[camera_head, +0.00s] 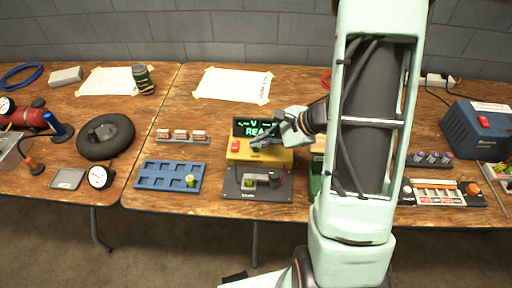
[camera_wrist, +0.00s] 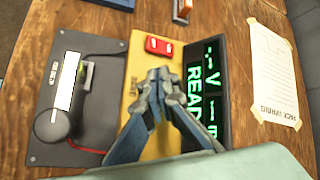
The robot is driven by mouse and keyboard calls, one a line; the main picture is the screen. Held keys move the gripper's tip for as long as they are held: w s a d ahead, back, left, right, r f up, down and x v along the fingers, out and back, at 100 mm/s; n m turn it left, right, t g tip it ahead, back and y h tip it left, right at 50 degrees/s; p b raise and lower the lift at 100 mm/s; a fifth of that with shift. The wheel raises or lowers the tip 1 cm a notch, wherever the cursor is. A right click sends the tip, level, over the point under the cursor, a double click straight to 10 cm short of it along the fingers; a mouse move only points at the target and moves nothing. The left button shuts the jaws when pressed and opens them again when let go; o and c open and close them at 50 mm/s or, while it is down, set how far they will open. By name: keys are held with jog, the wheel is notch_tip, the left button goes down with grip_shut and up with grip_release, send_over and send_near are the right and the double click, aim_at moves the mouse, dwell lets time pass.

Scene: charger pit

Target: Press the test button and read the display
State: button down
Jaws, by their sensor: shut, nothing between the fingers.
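The tester has a yellow panel (camera_head: 272,156) with a dark display (camera_head: 240,124) at its back. Green text shows dashes, a V and "REA" in the head view; the display (camera_wrist: 206,92) in the wrist view shows "READ", the rest cut off by my gripper. My gripper (camera_head: 258,144) is shut and empty over the yellow panel, beside the switch. Its fingertips (camera_wrist: 160,74) hide what lies under them, and I cannot tell contact.
A black cradle plate (camera_head: 262,186) lies before the panel. A blue tray (camera_head: 170,177) with one cell and a rack of orange-white items (camera_head: 181,136) are to the left. Paper (camera_head: 233,85) lies behind. My arm blocks the table right of the tester.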

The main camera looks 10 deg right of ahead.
aim_at(258, 149)
jog(key=shift+f+b, duration=0.4)
jog(key=shift+b, duration=0.1)
jog(key=shift+r, duration=0.15)
dwell(0.5)
jog(key=shift+r+p, duration=0.5)
jog(key=shift+r, duration=0.2)
jog(key=shift+r, duration=0.1)
notch_tip(258, 149, up, 5)
jog(key=p, duration=0.3)
dwell(0.8)
